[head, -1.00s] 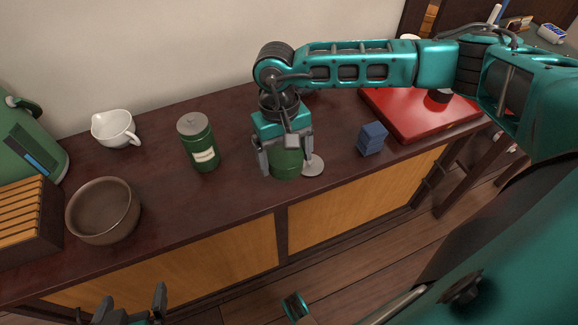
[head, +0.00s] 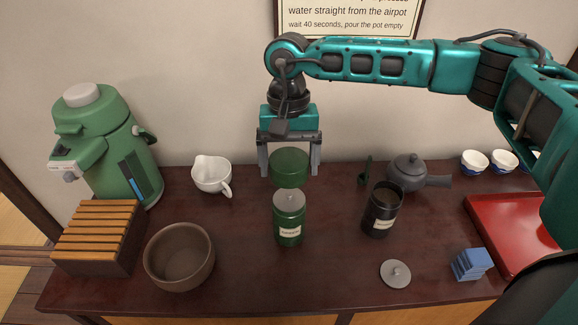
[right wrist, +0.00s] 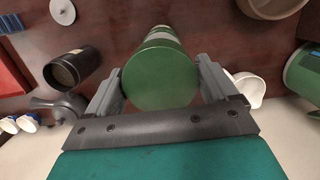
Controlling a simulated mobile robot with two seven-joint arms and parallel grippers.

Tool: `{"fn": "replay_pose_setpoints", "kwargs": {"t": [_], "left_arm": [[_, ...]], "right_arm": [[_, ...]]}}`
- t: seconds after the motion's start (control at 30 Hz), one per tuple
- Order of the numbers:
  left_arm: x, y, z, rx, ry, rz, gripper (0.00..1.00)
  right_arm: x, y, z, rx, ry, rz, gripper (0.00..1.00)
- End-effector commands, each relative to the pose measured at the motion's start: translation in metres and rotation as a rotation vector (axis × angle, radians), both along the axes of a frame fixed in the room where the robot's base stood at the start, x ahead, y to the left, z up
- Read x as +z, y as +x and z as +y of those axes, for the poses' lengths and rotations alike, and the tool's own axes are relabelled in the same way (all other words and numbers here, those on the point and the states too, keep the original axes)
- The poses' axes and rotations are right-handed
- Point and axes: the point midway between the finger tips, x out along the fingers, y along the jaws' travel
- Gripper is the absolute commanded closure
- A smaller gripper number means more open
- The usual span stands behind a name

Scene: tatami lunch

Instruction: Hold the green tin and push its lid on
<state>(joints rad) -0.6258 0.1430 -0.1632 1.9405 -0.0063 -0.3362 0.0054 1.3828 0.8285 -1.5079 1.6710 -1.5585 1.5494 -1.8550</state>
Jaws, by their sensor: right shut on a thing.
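The green tin (head: 289,225) stands upright on the dark counter, with a grey inner lid and small knob on top and a pale label in front. My right gripper (head: 290,160) is shut on the green lid (head: 290,170), a round cap held level above the tin and apart from it. In the right wrist view the lid (right wrist: 160,78) sits between the two fingers, and part of the tin (right wrist: 162,33) shows past it. How far the lid is from being centred over the tin I cannot tell. My left gripper is out of view.
An open dark canister (head: 380,215) stands right of the tin, with a grey disc lid (head: 395,273) before it. A teapot (head: 408,172), white pitcher (head: 211,177), brown bowl (head: 180,258), blue block (head: 470,264) and red tray (head: 497,225) stand around. The counter before the tin is clear.

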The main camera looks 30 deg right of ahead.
Motion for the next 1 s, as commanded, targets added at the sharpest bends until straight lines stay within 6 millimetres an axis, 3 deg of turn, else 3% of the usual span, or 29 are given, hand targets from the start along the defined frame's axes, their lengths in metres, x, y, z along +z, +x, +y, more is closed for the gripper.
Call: {"fn": "replay_pose_setpoints", "kwargs": {"t": [0.6, 1.0], "left_arm": [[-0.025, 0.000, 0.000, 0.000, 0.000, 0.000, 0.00], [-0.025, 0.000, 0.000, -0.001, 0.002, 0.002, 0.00]], "right_arm": [[-0.043, 0.000, 0.000, 0.000, 0.000, -0.001, 0.36], [-0.044, 0.000, 0.000, 0.000, 0.000, -0.001, 0.36]]}}
